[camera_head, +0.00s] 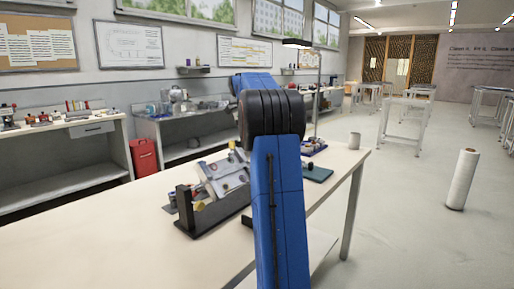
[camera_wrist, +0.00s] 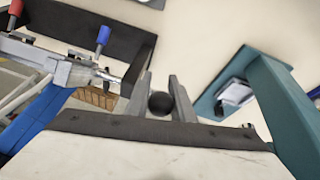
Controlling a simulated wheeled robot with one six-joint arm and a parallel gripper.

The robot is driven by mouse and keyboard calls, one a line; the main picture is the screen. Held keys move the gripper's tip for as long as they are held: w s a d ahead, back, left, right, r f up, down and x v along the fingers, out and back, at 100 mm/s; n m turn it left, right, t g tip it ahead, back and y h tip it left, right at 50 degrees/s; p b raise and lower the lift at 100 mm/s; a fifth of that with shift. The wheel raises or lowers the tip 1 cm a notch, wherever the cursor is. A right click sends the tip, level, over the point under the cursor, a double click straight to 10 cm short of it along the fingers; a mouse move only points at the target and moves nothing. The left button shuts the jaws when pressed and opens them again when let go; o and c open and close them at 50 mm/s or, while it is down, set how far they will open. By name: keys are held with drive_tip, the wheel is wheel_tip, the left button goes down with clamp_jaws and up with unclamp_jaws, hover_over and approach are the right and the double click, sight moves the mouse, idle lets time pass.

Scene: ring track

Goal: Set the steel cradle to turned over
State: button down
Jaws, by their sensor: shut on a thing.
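The steel cradle (camera_head: 222,175) stands on the workbench in the head view. It looks like a grey metal plate with fittings, set in a dark frame with an upright (camera_head: 185,207) at its near left end. My blue arm hides part of it and hides my gripper in that view. In the wrist view, the two grey fingers of my gripper (camera_wrist: 160,100) are shut on a dark round knob (camera_wrist: 160,104). Metal fittings with a red handle (camera_wrist: 102,37) and a blue handle (camera_wrist: 81,62) show at the left, beside a dark frame part (camera_wrist: 85,30).
The pale bench top (camera_head: 110,245) is clear at the front left. A white roll (camera_head: 461,180) stands on the floor at the right, and a red can (camera_head: 144,157) at the left.

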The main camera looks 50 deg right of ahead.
drive_tip(key=shift+w+f+g, duration=0.15)
drive_tip(key=shift+f+g, duration=0.1)
drive_tip(key=shift+g, duration=0.15)
drive_tip(key=shift+f+g, duration=0.15)
drive_tip(key=shift+g, duration=0.15)
drive_tip(key=c, duration=1.7)
unclamp_jaws()
drive_tip(key=shift+c, duration=0.2)
